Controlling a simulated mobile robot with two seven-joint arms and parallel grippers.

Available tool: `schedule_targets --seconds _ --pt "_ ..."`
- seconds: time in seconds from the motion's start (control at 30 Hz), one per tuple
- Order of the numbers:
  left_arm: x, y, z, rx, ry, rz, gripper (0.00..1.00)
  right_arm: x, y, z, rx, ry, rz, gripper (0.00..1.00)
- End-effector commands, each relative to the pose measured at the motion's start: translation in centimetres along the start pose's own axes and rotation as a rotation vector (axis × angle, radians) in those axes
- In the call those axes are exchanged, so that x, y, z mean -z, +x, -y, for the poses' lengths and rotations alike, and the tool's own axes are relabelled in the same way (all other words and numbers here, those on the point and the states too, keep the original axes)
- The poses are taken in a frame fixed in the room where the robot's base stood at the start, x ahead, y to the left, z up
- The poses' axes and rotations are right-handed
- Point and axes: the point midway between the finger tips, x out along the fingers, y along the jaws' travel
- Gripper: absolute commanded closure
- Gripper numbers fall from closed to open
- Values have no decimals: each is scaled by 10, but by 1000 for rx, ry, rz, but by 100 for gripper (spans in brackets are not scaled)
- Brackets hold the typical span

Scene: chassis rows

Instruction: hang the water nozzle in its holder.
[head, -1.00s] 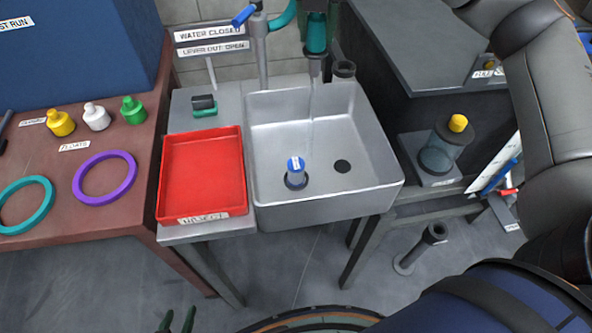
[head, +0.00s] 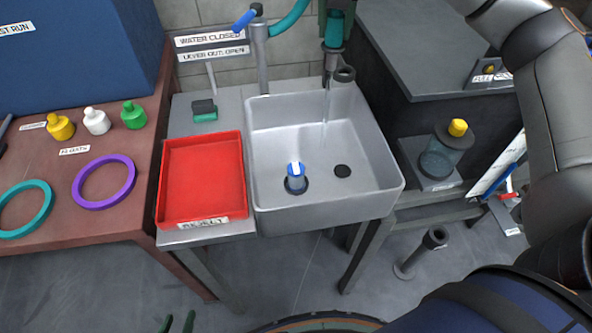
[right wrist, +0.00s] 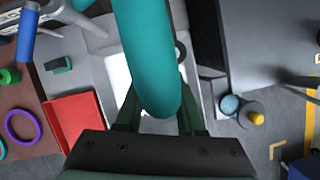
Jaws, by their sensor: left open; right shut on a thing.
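The water nozzle, with a teal grip (head: 334,28) and a dark lower end, hangs nearly upright above the sink's back edge. My right gripper (head: 345,20) is shut on it; in the right wrist view the teal nozzle (right wrist: 150,60) lies between the fingers (right wrist: 158,118). The holder, a dark ring (head: 344,74), stands at the sink's back rim. The nozzle's lower end is just left of the ring and overlaps it in view; I cannot tell if they touch. A thin, faint water stream (head: 325,105) falls below it. My left gripper (head: 177,323) is open and empty at the bottom edge.
The grey sink (head: 275,205) holds a blue-topped cup (head: 296,180). A red tray (head: 190,185) is left of it. A pipe with a blue lever (head: 246,19) rises behind. A yellow-capped jar (head: 445,150) and a dark bench (head: 430,60) are to the right.

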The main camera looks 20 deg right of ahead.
Motion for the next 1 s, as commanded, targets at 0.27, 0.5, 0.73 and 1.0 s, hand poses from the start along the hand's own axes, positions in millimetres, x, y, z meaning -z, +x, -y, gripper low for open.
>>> schedule_targets --seconds 0.27,0.5,0.73,1.0 --pt "-4 2 1 1 1 4 50 0 1 0 -1 1 1 100" --pt "-3 1 1 2 2 6 50 -12 7 7 0 3 0 100" --pt "-2 -2 0 2 2 11 50 -26 16 16 0 3 0 100" --pt "2 -6 0 1 1 13 50 -42 24 26 -1 2 1 100"
